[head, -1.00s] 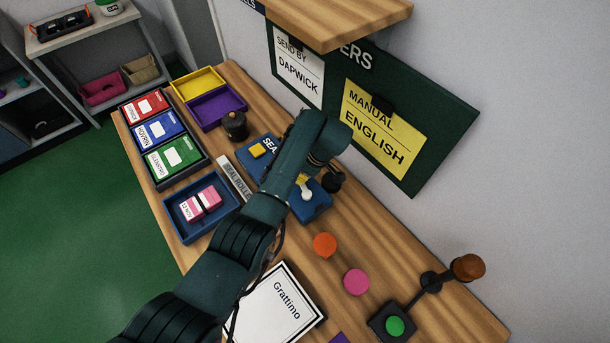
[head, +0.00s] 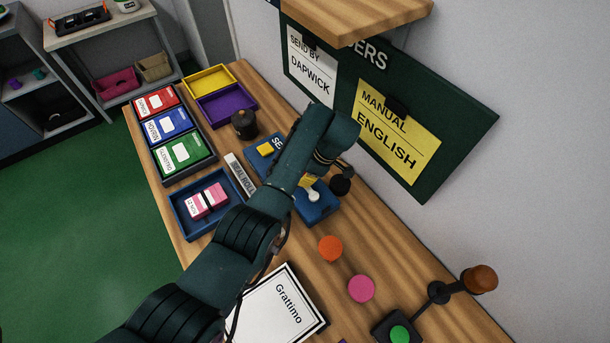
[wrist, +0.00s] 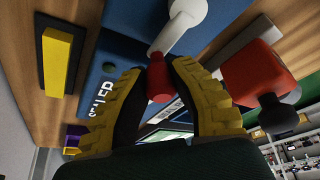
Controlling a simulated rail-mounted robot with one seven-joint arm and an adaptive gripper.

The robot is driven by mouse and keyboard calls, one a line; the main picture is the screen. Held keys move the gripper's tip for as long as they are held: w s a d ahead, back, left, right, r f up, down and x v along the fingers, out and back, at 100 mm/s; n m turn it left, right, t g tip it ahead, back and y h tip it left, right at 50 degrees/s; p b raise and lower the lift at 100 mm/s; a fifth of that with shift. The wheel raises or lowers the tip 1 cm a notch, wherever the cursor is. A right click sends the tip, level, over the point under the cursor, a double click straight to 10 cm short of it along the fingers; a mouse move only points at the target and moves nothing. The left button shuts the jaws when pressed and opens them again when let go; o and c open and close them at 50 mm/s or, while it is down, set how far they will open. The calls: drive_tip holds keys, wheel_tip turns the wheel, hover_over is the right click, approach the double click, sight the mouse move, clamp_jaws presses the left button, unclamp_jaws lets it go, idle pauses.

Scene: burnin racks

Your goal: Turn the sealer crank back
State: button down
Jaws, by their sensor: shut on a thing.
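The sealer is a blue box (head: 318,208) on the bench, partly hidden by my arm in the head view. In the wrist view its blue face (wrist: 105,65) carries white lettering ending in "ALER". The crank has a white arm with a round hub (wrist: 186,12) and a red handle (wrist: 158,82). My gripper (wrist: 158,70) has yellow fingers shut around the red handle. In the head view the white crank part (head: 313,195) shows beside a bit of yellow finger; the red handle is hidden there.
A red block (wrist: 252,72) with a dark ball is close right of my fingers in the wrist view. A dark knob (head: 340,185) stands beside the sealer. Orange (head: 330,248) and pink (head: 361,289) discs, a blue tray (head: 180,222) and a lever (head: 480,279) are on the bench.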

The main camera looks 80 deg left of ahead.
drive_tip(key=c, duration=0.8)
unclamp_jaws()
drive_tip(key=shift+s, duration=0.15)
drive_tip(key=v, duration=1.2)
